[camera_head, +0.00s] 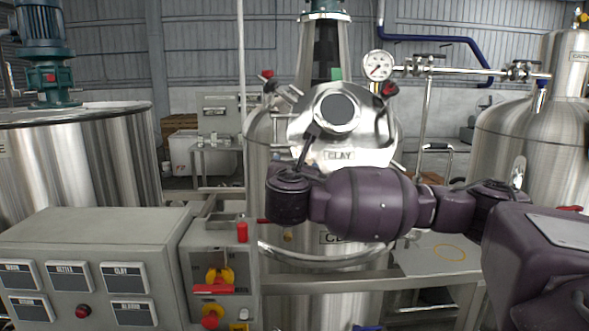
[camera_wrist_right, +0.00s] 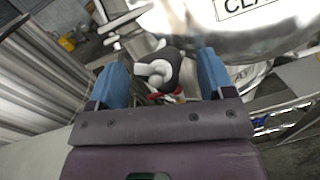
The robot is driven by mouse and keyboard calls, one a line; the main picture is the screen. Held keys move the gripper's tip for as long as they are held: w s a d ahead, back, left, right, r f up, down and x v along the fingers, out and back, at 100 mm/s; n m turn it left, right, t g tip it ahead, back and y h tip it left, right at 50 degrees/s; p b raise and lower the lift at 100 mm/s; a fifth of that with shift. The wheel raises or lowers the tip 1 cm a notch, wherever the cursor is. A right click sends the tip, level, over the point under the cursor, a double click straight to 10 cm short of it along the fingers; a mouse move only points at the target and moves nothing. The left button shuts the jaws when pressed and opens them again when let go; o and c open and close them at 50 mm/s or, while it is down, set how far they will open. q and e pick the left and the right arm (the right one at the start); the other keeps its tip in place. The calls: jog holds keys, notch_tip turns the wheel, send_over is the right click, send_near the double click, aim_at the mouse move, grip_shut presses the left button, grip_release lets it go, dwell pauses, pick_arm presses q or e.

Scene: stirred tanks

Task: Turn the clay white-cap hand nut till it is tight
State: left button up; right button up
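The clay tank (camera_head: 375,150) stands in the middle of the head view, with a CLAY label (camera_head: 340,155) under its round lid port. In the right wrist view, a dark hand nut with a white cap (camera_wrist_right: 156,70) sits between my right gripper's two blue fingers. My right gripper (camera_wrist_right: 163,62) is open, with a visible gap between each finger and the nut. In the head view I cannot make out the white-cap nut; my right arm crosses in front of the tank, and its fingers are not clearly visible there. My left gripper is out of view.
Red-capped knobs (camera_head: 389,89) and a pressure gauge (camera_head: 378,66) are around the tank's top. A grey control box (camera_head: 95,235) with labelled plates and a switch panel (camera_head: 222,270) stand at front left. Other steel tanks stand left (camera_head: 90,150) and right (camera_head: 545,140).

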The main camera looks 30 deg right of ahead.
jog(key=c, duration=0.9)
